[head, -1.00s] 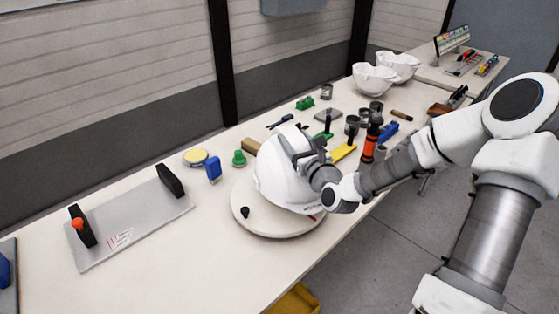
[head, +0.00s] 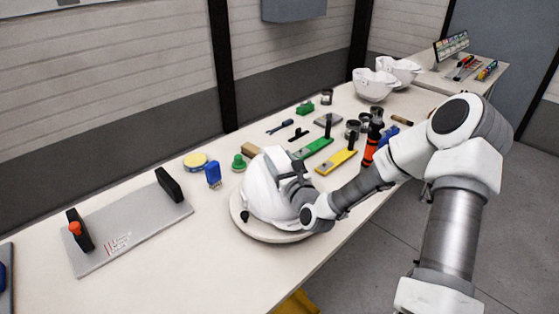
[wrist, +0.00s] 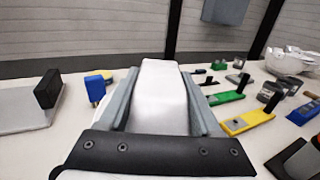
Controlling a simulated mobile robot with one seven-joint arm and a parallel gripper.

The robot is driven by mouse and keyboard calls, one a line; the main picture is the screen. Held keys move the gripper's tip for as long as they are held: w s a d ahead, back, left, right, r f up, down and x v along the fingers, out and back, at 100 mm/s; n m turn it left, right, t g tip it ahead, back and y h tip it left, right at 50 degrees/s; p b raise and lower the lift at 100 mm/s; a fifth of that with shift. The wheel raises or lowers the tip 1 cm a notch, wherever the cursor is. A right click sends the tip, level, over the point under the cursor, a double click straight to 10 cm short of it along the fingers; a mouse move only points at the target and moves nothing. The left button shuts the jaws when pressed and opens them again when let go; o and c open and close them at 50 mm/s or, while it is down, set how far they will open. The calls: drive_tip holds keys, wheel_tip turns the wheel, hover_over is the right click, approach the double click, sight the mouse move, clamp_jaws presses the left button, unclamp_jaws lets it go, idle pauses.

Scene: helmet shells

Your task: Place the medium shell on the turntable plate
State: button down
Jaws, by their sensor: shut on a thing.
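The white medium shell (head: 263,190) is at the turntable plate (head: 248,226), a round cream disc on the bench. The shell covers most of the disc and looks somewhat tilted; whether it rests fully on the disc cannot be told. My gripper (head: 289,170) reaches in from the right and is shut on the shell. In the wrist view the shell (wrist: 160,95) shows as a white band between the two grey fingers. A small dark knob (head: 245,215) stands on the disc's left side.
A grey plate with black uprights (head: 135,232) lies to the left. A blue item (head: 213,174), a green knob (head: 238,161) and a yellow disc (head: 195,160) stand behind the turntable. Green (head: 315,148) and yellow (head: 337,161) tools lie to the right. Two white shells (head: 374,84) (head: 400,70) stand far back.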

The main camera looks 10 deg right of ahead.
drive_tip(key=shift+f, duration=0.15)
drive_tip(key=shift+c, duration=0.4)
unclamp_jaws()
drive_tip(key=shift+r, duration=0.25)
drive_tip(key=s+d, duration=0.2)
drive_tip(key=s, duration=0.9)
drive_tip(key=shift+s+d, duration=0.15)
drive_tip(key=shift+s, duration=0.25)
drive_tip(key=shift+f, duration=0.1)
